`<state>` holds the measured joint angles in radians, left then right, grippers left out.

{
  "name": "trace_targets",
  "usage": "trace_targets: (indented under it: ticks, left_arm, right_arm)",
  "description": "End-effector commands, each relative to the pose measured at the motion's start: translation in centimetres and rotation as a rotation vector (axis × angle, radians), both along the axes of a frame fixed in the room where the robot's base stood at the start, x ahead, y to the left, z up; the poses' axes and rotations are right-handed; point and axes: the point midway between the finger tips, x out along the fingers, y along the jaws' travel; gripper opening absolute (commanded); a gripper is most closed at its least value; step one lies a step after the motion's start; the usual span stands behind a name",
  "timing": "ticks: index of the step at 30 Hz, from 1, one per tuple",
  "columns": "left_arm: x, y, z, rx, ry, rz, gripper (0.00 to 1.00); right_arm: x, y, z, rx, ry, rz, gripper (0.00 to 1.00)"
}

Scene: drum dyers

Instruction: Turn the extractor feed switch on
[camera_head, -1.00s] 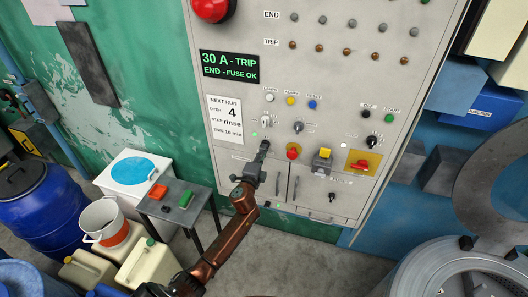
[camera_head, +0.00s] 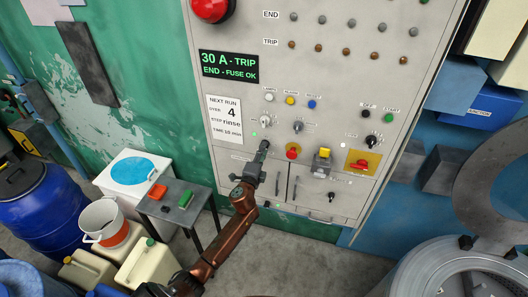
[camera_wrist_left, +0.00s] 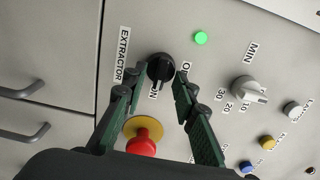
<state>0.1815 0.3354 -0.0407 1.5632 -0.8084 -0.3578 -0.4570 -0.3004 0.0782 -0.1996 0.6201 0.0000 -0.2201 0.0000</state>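The extractor switch (camera_wrist_left: 160,68) is a round black knob on the grey panel, beside the EXTRACTOR label (camera_wrist_left: 122,54) in the left wrist view. OFF and ON lettering is partly visible near it; I cannot clearly tell its pointer's setting. My left gripper (camera_wrist_left: 159,88) has its two fingers apart, one on each side of the knob's lower part. I cannot tell whether they touch it. In the head view my left gripper (camera_head: 264,147) is at the panel and hides the switch. My right gripper is not in view.
A red emergency button (camera_wrist_left: 141,142) on a yellow base lies close below the fingers. A lit green lamp (camera_wrist_left: 200,38) and a grey timer knob (camera_wrist_left: 249,90) are to the right. A small table (camera_head: 178,203) and containers stand left of my arm.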

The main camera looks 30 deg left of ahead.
Motion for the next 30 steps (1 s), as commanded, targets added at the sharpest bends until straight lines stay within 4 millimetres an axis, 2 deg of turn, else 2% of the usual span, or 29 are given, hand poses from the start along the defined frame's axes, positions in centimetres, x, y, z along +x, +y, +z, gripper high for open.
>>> trace_targets:
  ticks: [8,11,21,25,30]
  left_arm:
    - [-0.8,-0.1,-0.1,0.0,0.001,0.0,0.26]
    - [-2.2,-0.5,-0.1,0.0,0.001,0.001,0.26]
    - [-8.9,-2.1,-0.1,-0.001,0.001,0.0,0.26]
    - [-10.6,-2.5,-0.1,-0.001,0.001,0.001,0.26]
    - [-11.6,-2.7,0.0,-0.001,0.0,0.001,0.26]
  right_arm:
    - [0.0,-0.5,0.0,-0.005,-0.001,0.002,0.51]
    - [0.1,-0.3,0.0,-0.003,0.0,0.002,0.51]
    - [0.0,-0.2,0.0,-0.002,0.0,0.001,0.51]
    - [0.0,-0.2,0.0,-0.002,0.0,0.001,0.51]
    - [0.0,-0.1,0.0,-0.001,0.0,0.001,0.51]
